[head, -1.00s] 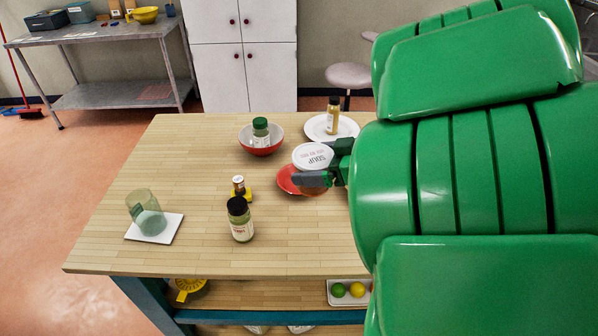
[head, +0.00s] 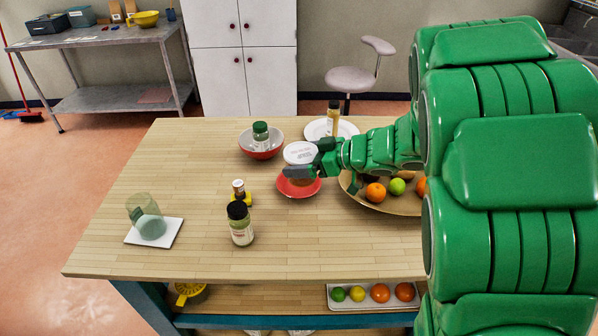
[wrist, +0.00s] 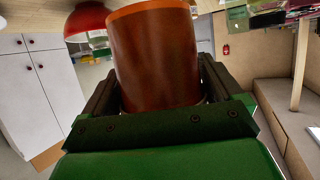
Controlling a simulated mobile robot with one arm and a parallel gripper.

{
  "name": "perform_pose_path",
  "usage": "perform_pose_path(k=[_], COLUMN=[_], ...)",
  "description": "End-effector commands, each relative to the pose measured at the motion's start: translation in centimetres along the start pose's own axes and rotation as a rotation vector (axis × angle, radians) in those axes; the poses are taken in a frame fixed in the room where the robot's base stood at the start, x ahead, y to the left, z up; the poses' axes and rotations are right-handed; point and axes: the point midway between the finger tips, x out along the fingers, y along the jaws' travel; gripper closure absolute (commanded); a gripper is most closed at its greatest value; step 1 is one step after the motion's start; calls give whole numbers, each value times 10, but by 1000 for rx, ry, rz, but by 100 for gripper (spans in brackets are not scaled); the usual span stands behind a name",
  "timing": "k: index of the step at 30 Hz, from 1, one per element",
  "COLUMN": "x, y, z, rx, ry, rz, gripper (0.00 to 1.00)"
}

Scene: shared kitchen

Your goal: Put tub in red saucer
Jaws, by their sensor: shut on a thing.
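The tub has a white lid (head: 300,152) and a brown side, which fills the middle of the wrist view (wrist: 153,60). My gripper (head: 312,168) is shut on the tub's side, with a finger on either side of it in the wrist view (wrist: 155,95). The red saucer (head: 298,190) lies on the wooden table. In the head view the tub overlaps the saucer's far part. My gripper hides much of the tub, and I cannot tell whether its base touches the saucer.
A red bowl (head: 262,153) with a green-capped jar (head: 261,133) stands behind left. A white plate (head: 318,129) with a bottle (head: 333,117) is behind. A fruit tray (head: 400,205) is right. A dark-capped jar (head: 240,224) and a small bottle (head: 239,188) stand front left. The left table is mostly clear.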

Motion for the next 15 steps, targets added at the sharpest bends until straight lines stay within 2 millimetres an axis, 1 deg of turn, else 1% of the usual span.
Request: perform_pose_path(k=[9, 15], x=[22, 28], y=[17, 22], z=[20, 24], rx=[4, 0], ry=[0, 1], rz=[-1, 0], gripper=[53, 53])
